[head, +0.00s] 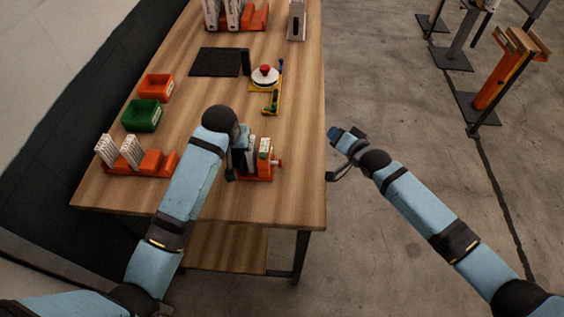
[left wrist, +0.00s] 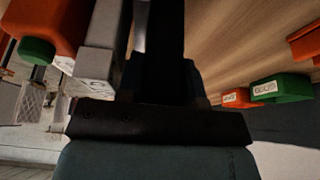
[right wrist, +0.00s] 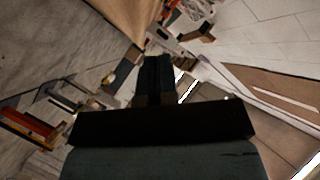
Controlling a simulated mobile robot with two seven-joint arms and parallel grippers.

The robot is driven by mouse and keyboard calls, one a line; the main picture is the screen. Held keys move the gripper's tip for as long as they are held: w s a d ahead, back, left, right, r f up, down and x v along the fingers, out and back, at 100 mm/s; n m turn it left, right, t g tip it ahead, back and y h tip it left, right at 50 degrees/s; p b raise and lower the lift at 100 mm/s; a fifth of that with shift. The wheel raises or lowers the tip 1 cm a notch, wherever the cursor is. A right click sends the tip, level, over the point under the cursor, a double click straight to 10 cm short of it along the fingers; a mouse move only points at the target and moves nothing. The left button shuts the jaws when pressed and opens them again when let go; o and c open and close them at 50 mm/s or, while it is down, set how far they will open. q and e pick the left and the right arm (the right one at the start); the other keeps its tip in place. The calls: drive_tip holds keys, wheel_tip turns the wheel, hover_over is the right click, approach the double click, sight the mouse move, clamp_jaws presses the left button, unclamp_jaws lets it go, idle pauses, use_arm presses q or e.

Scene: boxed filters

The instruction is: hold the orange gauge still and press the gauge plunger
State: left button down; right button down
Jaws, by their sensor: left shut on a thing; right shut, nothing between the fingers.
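In the left wrist view, an orange body (left wrist: 50,18) and a grey block (left wrist: 98,62) show close beside the fingers. My right gripper (head: 338,136) is shut and empty, past the table's right edge, to the right of the plunger and apart from it.
On the table (head: 290,205) are a green bin (head: 141,116), an orange bin (head: 156,87), an orange rack with white filters (head: 132,153), a dark mat (head: 216,62) and a yellow fixture with a red knob (head: 265,70).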

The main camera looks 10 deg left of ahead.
sight(292, 169)
drive_tip(key=s+a+f+m+g+y, duration=0.1)
drive_tip(key=s+f+m+g, duration=0.2)
drive_tip(key=s, duration=0.4)
drive_tip(key=f+g, duration=0.1)
drive_tip(key=g, duration=0.1)
drive_tip(key=shift+s+a+g, duration=0.2)
drive_tip(key=shift+s+g, duration=0.2)
drive_tip(key=shift+a, duration=0.15)
drive_tip(key=shift+a, duration=4.3)
drive_tip(key=shift+a, duration=0.4)
drive_tip(key=shift+a, duration=0.2)
